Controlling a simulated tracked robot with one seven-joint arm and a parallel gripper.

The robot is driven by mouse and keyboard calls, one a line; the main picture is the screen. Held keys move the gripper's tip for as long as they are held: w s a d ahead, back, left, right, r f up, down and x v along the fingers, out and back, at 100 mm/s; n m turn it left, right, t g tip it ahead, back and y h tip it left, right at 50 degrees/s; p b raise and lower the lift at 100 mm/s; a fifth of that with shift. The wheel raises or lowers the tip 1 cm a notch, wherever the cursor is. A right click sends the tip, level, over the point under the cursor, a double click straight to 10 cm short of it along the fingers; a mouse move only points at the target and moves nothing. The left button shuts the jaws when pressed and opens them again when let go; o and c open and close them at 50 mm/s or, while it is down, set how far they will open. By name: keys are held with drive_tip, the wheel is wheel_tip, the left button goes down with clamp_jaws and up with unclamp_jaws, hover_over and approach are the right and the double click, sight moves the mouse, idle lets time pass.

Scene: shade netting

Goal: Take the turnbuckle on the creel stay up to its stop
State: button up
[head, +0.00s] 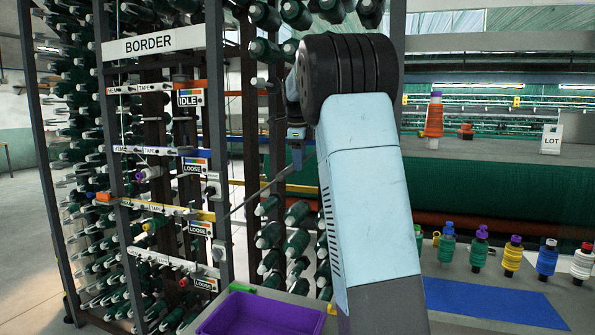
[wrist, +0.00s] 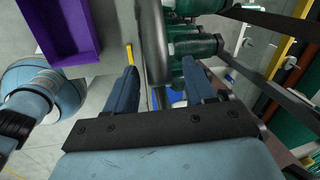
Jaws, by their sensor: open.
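A thin dark stay (head: 255,194) runs diagonally from the creel frame up toward my arm in the head view. My gripper (head: 297,168) points down at its upper part, and my arm covers what lies beyond. In the wrist view my gripper (wrist: 160,72) is open, with one finger on each side of a long grey rounded piece (wrist: 153,35). That piece may be the turnbuckle or part of the stay; I cannot tell which. It shows between the fingers, and I cannot tell whether either finger touches it.
The creel's green cones (head: 298,213) crowd close behind my gripper. A BORDER sign (head: 153,42) and tape rails with IDLE and LOOSE tags are at left. A purple tray (head: 262,318) stands below.

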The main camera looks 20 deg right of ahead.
drive_tip(key=shift+x, duration=1.95)
drive_tip(key=c, duration=0.9)
drive_tip(key=shift+a, duration=0.4)
drive_tip(key=shift+c, duration=0.3)
drive_tip(key=shift+d, duration=0.25)
drive_tip(key=shift+n, duration=0.3)
